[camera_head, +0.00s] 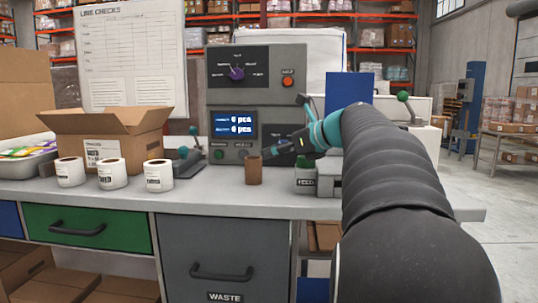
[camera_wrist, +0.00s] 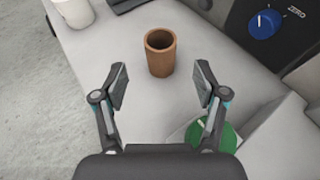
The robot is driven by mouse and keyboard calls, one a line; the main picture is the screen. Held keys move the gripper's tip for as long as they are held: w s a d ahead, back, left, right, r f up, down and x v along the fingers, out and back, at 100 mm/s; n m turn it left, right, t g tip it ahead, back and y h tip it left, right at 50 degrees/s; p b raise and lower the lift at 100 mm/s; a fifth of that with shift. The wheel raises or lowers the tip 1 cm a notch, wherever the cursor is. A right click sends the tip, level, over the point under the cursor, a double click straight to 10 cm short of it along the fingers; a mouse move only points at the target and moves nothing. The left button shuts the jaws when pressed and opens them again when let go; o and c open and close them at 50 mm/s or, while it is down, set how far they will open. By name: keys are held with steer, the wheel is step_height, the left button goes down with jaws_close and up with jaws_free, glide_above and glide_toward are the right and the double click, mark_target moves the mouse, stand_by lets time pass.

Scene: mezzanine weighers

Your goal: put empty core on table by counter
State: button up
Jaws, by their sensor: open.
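The empty core (camera_head: 254,171) is a small brown cardboard tube standing upright on the grey counter (camera_head: 215,204), in front of the machine. In the wrist view the core (camera_wrist: 160,52) shows its open, hollow top and stands just beyond my fingertips. My gripper (camera_wrist: 161,88) is open and empty, with one finger to each side of the line to the core, not touching it. In the head view my gripper (camera_head: 276,155) is to the right of the core, partly blurred against the dark machine. I cannot tell which surface is the table by the counter.
Three white label rolls (camera_head: 112,174) stand left on the counter, before an open cardboard box (camera_head: 102,134). The counting machine (camera_head: 255,95) rises behind the core. A green-topped feed button (camera_head: 306,180) is close to my gripper's right. Waste drawer (camera_head: 222,262) is below.

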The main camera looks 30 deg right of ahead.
steer(key=shift+s+r, duration=0.1)
steer(key=shift+s, duration=0.1)
steer(key=s+a+f+n+g+h, duration=0.1)
steer(key=s+a+f+n+g, duration=0.2)
steer(key=s+a+f+n, duration=0.45)
steer(key=s+a+f+n+g, duration=0.2)
steer(key=s+a+f+n, duration=0.3)
steer(key=a+f+n, duration=0.45)
steer(key=s+a+f+n+g+h, duration=0.2)
steer(key=s+a+f+n, duration=0.3)
steer(key=s+f+n, duration=0.7)
steer(key=s+n+h, duration=0.1)
steer(key=s+n, duration=0.1)
steer(key=s, duration=0.1)
steer(key=shift+n+h, duration=0.3)
steer(key=shift+n, duration=0.1)
steer(key=shift+a, duration=0.1)
